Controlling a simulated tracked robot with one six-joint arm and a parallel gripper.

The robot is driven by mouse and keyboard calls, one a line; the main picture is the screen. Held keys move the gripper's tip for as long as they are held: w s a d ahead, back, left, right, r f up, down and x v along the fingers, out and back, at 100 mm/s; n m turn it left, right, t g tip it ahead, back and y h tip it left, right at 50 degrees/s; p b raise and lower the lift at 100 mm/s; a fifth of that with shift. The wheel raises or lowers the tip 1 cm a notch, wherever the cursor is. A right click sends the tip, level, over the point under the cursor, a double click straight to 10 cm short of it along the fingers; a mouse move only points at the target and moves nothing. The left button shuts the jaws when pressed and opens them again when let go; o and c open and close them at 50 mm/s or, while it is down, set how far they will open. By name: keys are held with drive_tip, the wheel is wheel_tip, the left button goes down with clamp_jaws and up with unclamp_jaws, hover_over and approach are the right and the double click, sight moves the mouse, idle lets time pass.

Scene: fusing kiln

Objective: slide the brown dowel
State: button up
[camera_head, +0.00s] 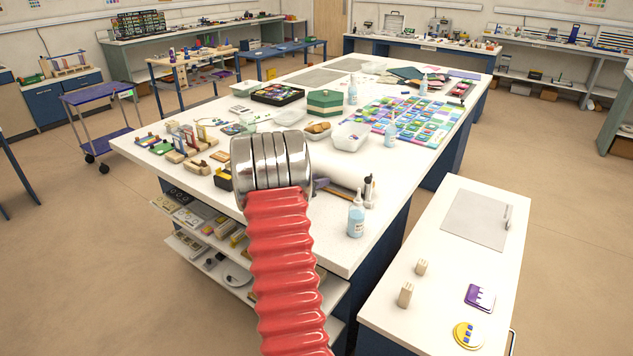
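No piece stands out clearly as the brown dowel. Two short tan wooden pieces, a nearer one (405,295) and a farther one (421,267), stand upright on the white side bench (385,318) at the right. A thin brown stick (343,193) lies on the big white table, just right of my arm, partly hidden by it. My arm, a red ribbed sleeve with a ringed metal end, rises through the middle of the view. I do not see gripper fingers, so I cannot tell what they touch.
On the side bench are a grey sheet (476,219), a purple piece (480,297) and a yellow disc (467,335). A clear bottle (356,217) stands near the big table's right edge. Coloured glass pieces (407,118) and tubs crowd that table. A floor gap separates the two.

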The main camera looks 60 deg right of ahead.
clamp_jaws()
drive_tip(key=shift+a, duration=0.25)
drive_tip(key=shift+d, duration=0.15)
